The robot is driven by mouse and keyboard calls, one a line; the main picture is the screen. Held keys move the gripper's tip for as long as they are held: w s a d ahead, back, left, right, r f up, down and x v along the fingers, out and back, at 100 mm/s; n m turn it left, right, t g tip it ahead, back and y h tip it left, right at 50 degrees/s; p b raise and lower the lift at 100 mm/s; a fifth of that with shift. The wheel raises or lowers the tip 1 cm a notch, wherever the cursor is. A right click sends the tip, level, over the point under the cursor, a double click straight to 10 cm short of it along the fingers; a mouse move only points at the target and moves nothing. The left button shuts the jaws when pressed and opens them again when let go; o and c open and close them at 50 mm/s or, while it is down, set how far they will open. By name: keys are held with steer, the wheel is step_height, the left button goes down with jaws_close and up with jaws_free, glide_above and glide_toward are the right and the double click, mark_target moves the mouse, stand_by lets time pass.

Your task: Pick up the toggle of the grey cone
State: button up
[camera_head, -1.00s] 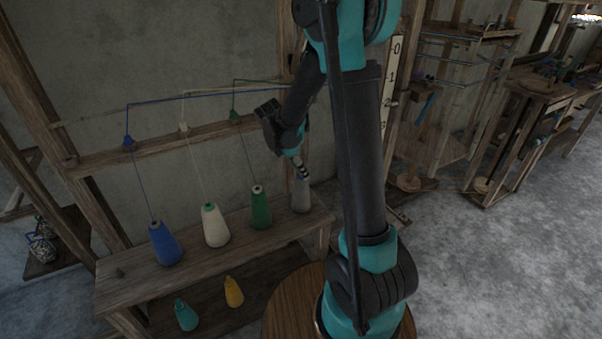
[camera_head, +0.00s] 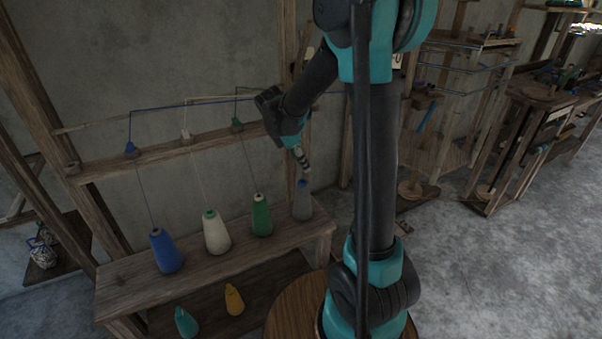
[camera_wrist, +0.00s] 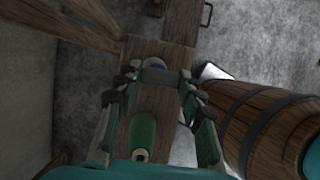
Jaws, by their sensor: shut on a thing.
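The grey cone (camera_head: 302,204) stands upright on the wooden bench at its right end, with a bluish tip. My gripper (camera_head: 304,167) is just above it, angled down, with a small gap to the cone's tip in the head view. My gripper is shut on the toggle of the grey cone; the toggle is too small and dark to make out clearly. In the wrist view, a bluish, pale-rimmed round shape shows between the fingertips (camera_wrist: 155,78); I cannot tell if it is the cone's tip or the toggle.
Blue (camera_head: 166,251), cream (camera_head: 216,232) and green (camera_head: 262,216) cones stand on the bench (camera_head: 130,286) to the left, with threads rising to a rail (camera_head: 165,152). Teal (camera_head: 186,323) and yellow (camera_head: 234,300) cones sit lower. A wooden barrel (camera_wrist: 265,125) is at right in the wrist view.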

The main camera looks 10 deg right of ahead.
step_height(320, 180, up, 14)
stand_by(0.3)
stand_by(0.4)
